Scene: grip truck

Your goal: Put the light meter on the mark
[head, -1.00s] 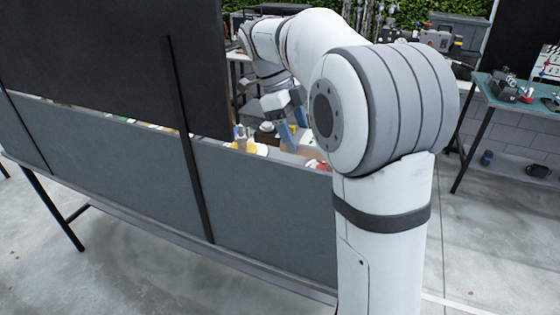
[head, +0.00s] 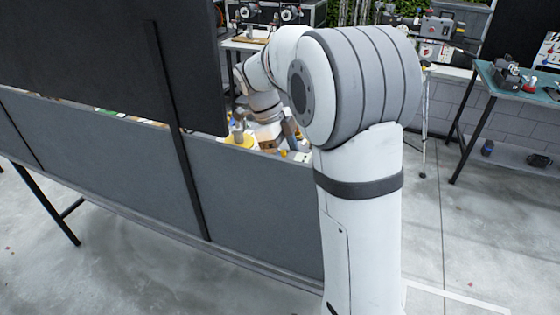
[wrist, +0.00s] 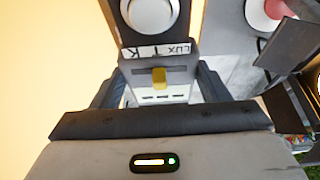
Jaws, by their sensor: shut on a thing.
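The light meter (wrist: 158,88) is in the wrist view, a grey box with a white dome at its far end, "LUX" lettering, a small display and a yellow button. My gripper (wrist: 157,85) is shut on it, with a dark finger on each side. In the head view my gripper (head: 278,132) hangs low over the cluttered bench behind the grey panel, partly hidden by the panel and my arm. I cannot make out the mark in either view.
A tall grey and black panel (head: 110,165) stands between the camera and the bench. A green-topped table (head: 515,85) with equipment is at the right, beside a tripod (head: 424,120). In the wrist view a pale yellow surface fills the left, and dark objects crowd the right.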

